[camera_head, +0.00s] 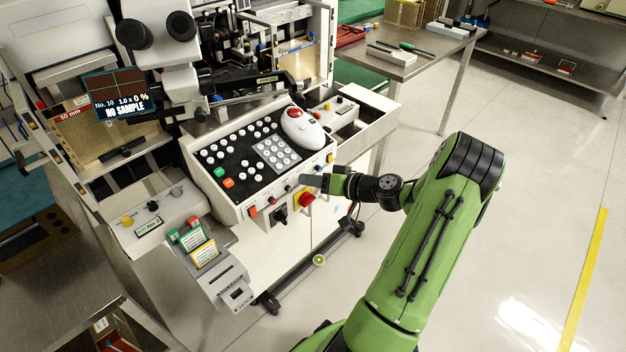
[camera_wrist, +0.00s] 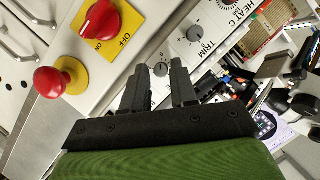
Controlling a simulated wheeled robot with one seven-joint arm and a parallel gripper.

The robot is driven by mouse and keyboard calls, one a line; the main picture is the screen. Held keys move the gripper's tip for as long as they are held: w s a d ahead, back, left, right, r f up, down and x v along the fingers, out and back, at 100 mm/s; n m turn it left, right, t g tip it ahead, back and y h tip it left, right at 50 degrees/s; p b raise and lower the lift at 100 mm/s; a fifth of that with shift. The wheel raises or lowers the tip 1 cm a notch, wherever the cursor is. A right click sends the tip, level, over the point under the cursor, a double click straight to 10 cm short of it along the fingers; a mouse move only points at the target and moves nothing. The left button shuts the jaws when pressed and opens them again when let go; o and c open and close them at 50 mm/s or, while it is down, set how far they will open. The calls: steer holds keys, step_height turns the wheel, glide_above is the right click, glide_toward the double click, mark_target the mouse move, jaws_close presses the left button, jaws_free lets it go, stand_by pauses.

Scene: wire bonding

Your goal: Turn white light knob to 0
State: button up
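My gripper (camera_wrist: 158,72) is open, with its two black fingers apart in the wrist view. A small grey round knob (camera_wrist: 160,69) shows just beyond the gap between the fingertips. Its label is hidden or unreadable, so I cannot tell if it is the white light knob. I cannot tell whether the fingers touch it. Another grey knob (camera_wrist: 195,33) sits to its right beside the word TRIM. In the head view my gripper (camera_head: 311,180) is at the front panel of the machine, below the trackball.
A red rotary switch (camera_wrist: 101,19) on a yellow OFF plate and a red mushroom button (camera_wrist: 52,82) stick out left of the fingers. The keypad (camera_head: 277,153) and white trackball unit (camera_head: 302,128) lie above the panel. Open floor (camera_head: 530,200) is at the right.

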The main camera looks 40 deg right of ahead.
steer(key=shift+o, duration=1.1)
steer(key=p+v, duration=0.3)
steer(key=v, duration=1.2)
steer(key=shift+s, duration=0.4)
steer(key=shift+w+r, duration=0.1)
